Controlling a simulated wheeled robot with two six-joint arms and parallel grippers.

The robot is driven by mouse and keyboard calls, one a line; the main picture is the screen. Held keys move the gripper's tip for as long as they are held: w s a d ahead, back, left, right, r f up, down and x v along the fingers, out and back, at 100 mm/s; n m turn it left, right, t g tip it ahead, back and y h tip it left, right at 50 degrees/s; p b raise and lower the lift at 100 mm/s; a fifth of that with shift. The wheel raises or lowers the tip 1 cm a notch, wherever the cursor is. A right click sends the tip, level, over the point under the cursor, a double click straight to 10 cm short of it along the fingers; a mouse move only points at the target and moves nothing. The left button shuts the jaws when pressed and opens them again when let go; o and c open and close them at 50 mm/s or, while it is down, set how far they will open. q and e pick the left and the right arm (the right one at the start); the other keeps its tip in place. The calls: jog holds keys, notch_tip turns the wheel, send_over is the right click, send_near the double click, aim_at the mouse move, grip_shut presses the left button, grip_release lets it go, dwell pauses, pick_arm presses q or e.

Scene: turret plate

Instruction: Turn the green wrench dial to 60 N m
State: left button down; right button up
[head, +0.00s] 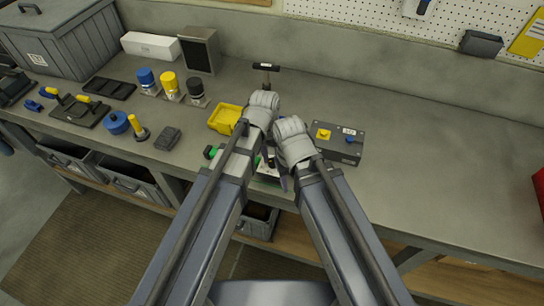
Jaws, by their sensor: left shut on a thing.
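The green wrench shows as a green end (210,152) left of my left forearm and a green bit near my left gripper; most of it is hidden behind that arm. Its dial scale is too small to read. My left gripper (266,157) is low over the front of the bench and shut, seemingly on the wrench, though the jaws are mostly hidden. My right gripper (283,181) is close beside it on the right, pointing down over a white plate (268,173); its jaws are too small and covered to tell.
A yellow bin (225,118) stands just left of my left wrist. A black T-handled tool (266,68) is behind. Coloured holders (170,85) stand at left.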

aim_at(271, 160)
pick_arm(q)
jog(key=m, duration=1)
jog(key=shift+d+m, duration=0.1)
jog(key=shift+m, duration=0.3)
dwell(0.4)
jog(key=c, duration=0.5)
grip_release()
jog(key=shift+r, duration=0.1)
pick_arm(e)
jog(key=shift+r, duration=0.1)
pick_arm(q)
jog(key=r+p, duration=0.8)
jog(key=shift+w+a, duration=0.1)
jog(key=shift+a, duration=0.2)
pick_arm(e)
notch_tip(271, 160, up, 8)
